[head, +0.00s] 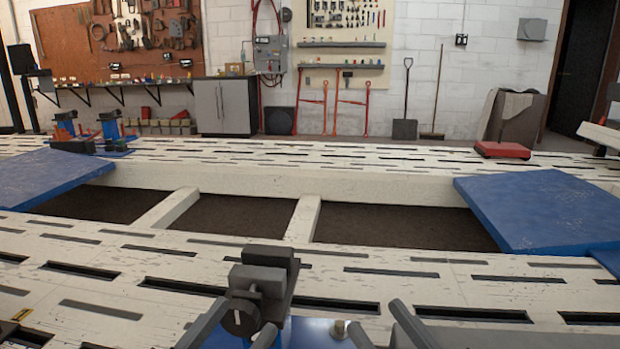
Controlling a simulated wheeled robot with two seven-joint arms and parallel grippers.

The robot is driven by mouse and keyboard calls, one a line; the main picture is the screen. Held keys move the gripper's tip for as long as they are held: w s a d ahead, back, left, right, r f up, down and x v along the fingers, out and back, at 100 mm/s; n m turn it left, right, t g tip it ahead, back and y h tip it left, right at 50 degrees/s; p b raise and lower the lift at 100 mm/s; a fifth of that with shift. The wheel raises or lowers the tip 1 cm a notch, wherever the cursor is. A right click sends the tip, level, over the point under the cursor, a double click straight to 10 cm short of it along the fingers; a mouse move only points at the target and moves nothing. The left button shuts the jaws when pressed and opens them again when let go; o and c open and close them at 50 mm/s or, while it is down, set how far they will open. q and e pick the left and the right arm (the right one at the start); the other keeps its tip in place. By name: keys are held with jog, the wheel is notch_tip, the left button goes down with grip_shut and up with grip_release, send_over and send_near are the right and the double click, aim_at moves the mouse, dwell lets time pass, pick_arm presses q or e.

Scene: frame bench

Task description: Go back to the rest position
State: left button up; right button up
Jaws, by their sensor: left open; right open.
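My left gripper (248,315) shows at the bottom edge, left of the middle, with its two grey fingers apart. My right gripper (374,315) shows at the bottom edge, right of the middle, with its fingers also apart. I see nothing held between either pair of fingers. A dark grey clamp-like fixture (272,278) on a blue plate (312,330) stands at the near edge of the frame bench (160,262). In the picture the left fingers overlap the fixture's lower part; whether they touch it I cannot tell. The rest of both arms is out of view.
Blue panels (45,178) (545,210) lie on the bench at left and right. Dark openings lie between the pale beams. Another blue fixture (88,138) stands at the far left, and a red block (502,150) at the far right. The near slotted beam right of centre looks clear.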

pick_arm(q)
jog(key=s+a+f+n+g+y+p, duration=0.1)
jog(key=s+a+n+g+y+p, duration=0.3)
jog(key=p, duration=2.2)
jog(key=s+a+g+y, duration=0.1)
jog(key=s+g+y, duration=0.1)
jog(key=g+y, duration=0.1)
jog(key=shift+s+a+n+g, duration=0.25)
jog(key=shift+s+n+g, duration=0.15)
jog(key=shift+g, duration=0.2)
pick_arm(e)
jog(key=s+d+f+m+g+h, duration=0.1)
jog(key=s+d+m+g+h, duration=0.3)
jog(key=s+d+g+h, duration=0.1)
jog(key=s+g+h, duration=0.1)
jog(key=g+h, duration=0.1)
jog(key=g, duration=0.1)
jog(key=shift+s+d+m, duration=0.2)
jog(key=shift+s+m, duration=0.15)
jog(key=shift+m, duration=0.05)
